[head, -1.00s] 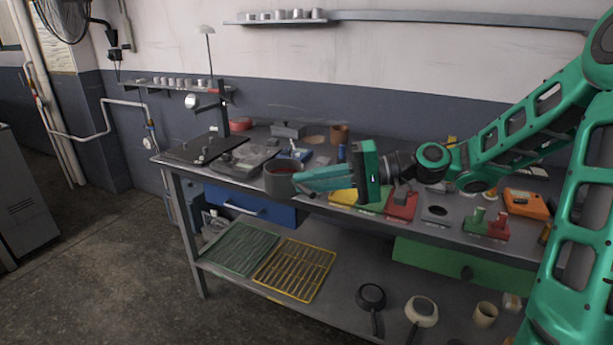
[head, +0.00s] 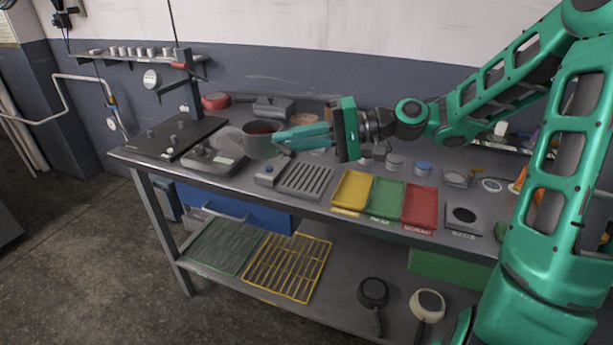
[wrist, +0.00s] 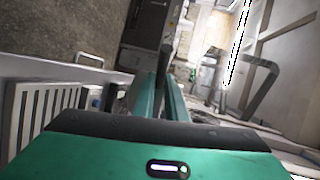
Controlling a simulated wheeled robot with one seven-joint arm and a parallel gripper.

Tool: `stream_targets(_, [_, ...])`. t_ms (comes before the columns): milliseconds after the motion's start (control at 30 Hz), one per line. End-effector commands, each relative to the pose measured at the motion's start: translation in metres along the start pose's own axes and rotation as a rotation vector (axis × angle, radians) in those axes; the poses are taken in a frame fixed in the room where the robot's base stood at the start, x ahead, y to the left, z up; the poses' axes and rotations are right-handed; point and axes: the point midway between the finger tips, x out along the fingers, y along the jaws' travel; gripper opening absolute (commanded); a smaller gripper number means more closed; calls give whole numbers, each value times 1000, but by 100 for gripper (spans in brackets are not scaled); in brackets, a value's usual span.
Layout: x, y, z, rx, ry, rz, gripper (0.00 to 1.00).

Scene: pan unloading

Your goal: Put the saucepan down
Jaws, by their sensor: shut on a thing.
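A grey saucepan (head: 262,140) with something red inside is held upright at the tip of my gripper (head: 292,139) in the head view. My gripper is shut on it from the right. The pan appears to be above the workbench (head: 240,178), near the scale-like device; the exact gap beneath it cannot be told.
A black hob (head: 172,139) and a grey scale-like device (head: 212,158) are at left. A slotted grey rack (head: 305,181) lies in front. Yellow (head: 352,190), green (head: 385,198) and red (head: 420,205) trays are right of it. A red pan (head: 216,101) stands behind.

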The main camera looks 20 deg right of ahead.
Motion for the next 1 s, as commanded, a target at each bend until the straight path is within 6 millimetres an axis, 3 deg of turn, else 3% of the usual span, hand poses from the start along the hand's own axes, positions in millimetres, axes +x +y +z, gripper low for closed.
stream_targets(367, [-7,6,-4,1,1,-2,0])
stream_targets(800, [-70,71,-34,2,3,-3,0])
stream_targets(1000, [-88,89,-42,0,1,-2,0])
